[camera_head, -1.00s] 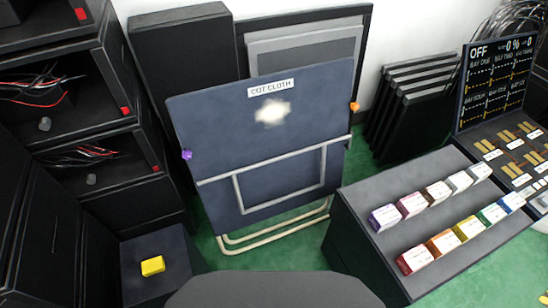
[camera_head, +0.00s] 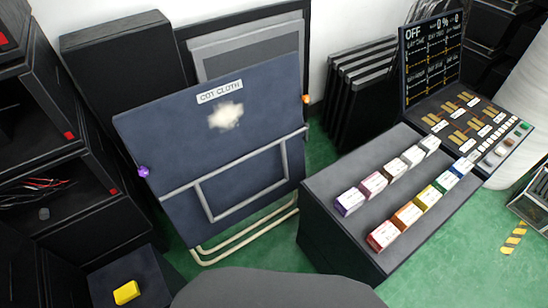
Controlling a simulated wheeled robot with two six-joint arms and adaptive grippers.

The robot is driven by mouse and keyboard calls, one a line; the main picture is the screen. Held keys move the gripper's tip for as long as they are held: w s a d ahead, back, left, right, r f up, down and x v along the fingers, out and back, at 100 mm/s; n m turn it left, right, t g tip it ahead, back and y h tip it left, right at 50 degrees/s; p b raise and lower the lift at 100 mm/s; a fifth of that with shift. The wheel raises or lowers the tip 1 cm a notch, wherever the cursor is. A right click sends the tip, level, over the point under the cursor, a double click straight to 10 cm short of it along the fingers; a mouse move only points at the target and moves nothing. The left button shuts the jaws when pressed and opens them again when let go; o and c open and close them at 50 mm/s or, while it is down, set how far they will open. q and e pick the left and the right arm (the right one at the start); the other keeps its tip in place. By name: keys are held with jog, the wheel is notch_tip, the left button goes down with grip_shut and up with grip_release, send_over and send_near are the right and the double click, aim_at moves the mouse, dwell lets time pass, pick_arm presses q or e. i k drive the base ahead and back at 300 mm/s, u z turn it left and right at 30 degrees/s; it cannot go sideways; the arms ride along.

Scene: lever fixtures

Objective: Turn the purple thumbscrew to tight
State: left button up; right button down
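The purple thumbscrew (camera_head: 144,172) is a small knob on the left edge of the dark blue board labelled "COT CLOTH" (camera_head: 245,130). An orange knob (camera_head: 306,99) is on the board's right edge. The board leans on a pale tubular frame and has a whitish patch in its upper part. I cannot tell from here how tight the purple thumbscrew is. Neither of my grippers shows in the head view.
A yellow block (camera_head: 127,292) lies on a dark box at the lower left. Dark shelves stand along the left. A grey-topped bench (camera_head: 345,235) with several coloured boxes stands right of the board, before a control panel (camera_head: 475,125).

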aim_at(143, 171)
jog(key=z, duration=1.05)
jog(key=i, duration=0.5)
jog(key=u, duration=1.85)
jog(key=k, duration=1)
jog(key=u, duration=0.5)
jog(key=i, duration=1)
jog(key=z, duration=0.2)
